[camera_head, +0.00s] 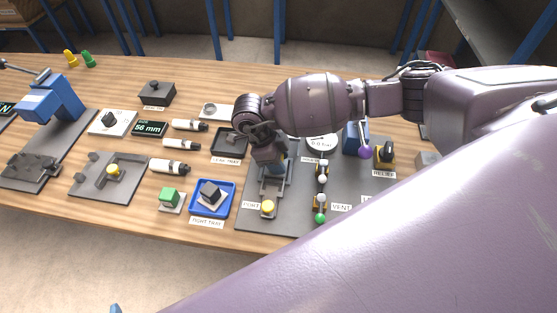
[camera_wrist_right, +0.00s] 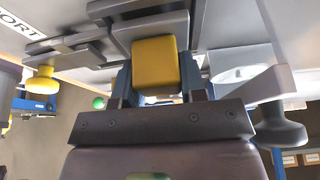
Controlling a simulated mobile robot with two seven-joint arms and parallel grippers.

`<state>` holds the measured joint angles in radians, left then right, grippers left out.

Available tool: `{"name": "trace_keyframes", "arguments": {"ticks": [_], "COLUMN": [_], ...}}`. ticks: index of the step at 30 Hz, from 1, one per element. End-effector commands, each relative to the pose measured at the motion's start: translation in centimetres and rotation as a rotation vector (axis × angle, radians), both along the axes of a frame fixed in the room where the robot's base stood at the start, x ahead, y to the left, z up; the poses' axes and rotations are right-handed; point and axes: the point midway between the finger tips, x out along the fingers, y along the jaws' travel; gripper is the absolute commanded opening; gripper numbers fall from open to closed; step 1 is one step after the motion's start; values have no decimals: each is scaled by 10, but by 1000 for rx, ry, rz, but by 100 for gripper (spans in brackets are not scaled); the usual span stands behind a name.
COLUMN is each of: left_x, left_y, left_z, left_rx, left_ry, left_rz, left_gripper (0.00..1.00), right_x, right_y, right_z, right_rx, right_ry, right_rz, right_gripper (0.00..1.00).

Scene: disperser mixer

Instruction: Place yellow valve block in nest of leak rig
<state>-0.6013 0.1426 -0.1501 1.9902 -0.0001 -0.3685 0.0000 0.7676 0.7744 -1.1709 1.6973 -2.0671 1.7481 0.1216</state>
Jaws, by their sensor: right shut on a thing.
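The yellow valve block (camera_wrist_right: 155,62) shows in the right wrist view between the blue fingers of my right gripper (camera_wrist_right: 157,78), which is shut on it. In the head view my right gripper (camera_head: 268,162) points down over the leak rig (camera_head: 258,222), and the block is hidden there. The nest area of the rig, with grey clamp rails (camera_head: 276,186), lies directly below and in front of the gripper. In the wrist view a grey metal part (camera_wrist_right: 140,22) is just beyond the block; I cannot tell whether they touch. My left gripper is not in view.
The rig carries a yellow port knob (camera_head: 267,207), a green ball knob (camera_head: 320,217), a round gauge (camera_head: 322,143) and a purple-tipped lever (camera_head: 365,152) close by. A blue tray (camera_head: 232,203) holding a dark block and a black leak tray (camera_head: 217,151) stand left.

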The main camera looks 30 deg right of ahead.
Motion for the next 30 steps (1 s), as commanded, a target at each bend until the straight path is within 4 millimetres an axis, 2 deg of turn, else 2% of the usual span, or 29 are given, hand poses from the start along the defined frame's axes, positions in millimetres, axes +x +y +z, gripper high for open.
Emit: {"name": "trace_keyframes", "arguments": {"ticks": [3, 14, 15, 19, 30], "left_x": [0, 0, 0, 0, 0], "left_y": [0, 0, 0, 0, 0], "left_z": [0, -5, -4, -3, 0], "left_rx": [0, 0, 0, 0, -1], "left_ry": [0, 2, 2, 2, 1], "left_rz": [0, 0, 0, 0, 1], "left_gripper": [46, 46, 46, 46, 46], "right_x": [0, 0, 0, 0, 0], "right_y": [0, 0, 0, 0, 0], "right_z": [-7, -11, -11, -10, -6], "right_rx": [-1, -1, 0, 0, -1], "right_ry": [-1, -1, 0, 0, -1], "right_rz": [2, 2, 1, 1, 0], "right_gripper": [3, 3, 44, 64, 64]}}
